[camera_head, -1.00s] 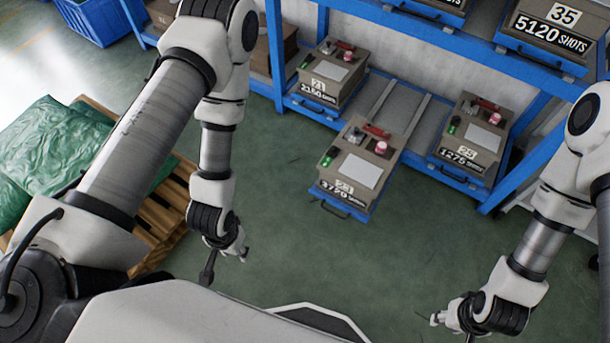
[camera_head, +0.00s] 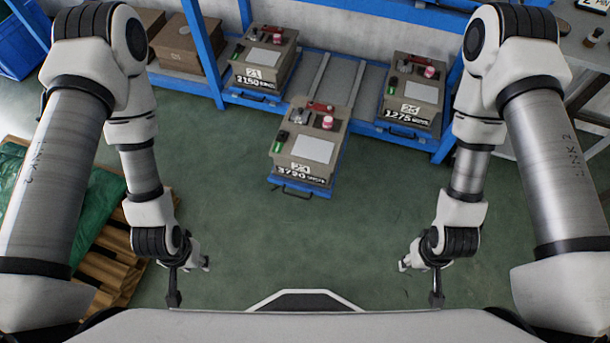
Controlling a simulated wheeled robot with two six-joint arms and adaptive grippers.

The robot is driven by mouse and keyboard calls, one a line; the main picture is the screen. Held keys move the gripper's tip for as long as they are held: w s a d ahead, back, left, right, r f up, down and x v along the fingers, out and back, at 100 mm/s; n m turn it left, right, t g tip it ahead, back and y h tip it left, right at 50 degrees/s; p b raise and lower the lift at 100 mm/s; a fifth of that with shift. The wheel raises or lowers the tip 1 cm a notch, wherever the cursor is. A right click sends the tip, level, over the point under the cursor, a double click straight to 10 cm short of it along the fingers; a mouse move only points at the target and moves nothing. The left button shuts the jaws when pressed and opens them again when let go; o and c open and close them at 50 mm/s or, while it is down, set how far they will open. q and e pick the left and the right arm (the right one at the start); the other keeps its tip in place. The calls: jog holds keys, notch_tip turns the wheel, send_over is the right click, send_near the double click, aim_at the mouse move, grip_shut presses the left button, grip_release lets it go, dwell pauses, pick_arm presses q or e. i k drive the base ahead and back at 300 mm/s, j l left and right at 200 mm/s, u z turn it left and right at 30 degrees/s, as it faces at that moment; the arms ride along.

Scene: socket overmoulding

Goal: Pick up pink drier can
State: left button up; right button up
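A small pink can (camera_head: 327,122) stands on top of the grey-brown box (camera_head: 311,150) that sits pulled out on a blue drawer in the middle. Another pink can (camera_head: 429,72) stands on the box at the right, and a small pinkish item (camera_head: 277,39) shows on the box at the left. My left gripper (camera_head: 190,281) hangs low at the left, with its fingertips apart and nothing between them. My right gripper (camera_head: 420,281) hangs low at the right, also with fingertips apart and empty. Both are well short of the boxes.
A blue shelf rack (camera_head: 240,93) holds the boxes. The middle box top also carries a red item (camera_head: 320,106), a green item (camera_head: 282,135) and a white sheet (camera_head: 312,149). A wooden pallet (camera_head: 105,270) with green sacks stands at the left. The green floor between is clear.

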aim_at(327, 124)
jog(key=i+l+z, duration=0.4)
jog(key=i+l, duration=0.75)
jog(key=l, duration=0.1)
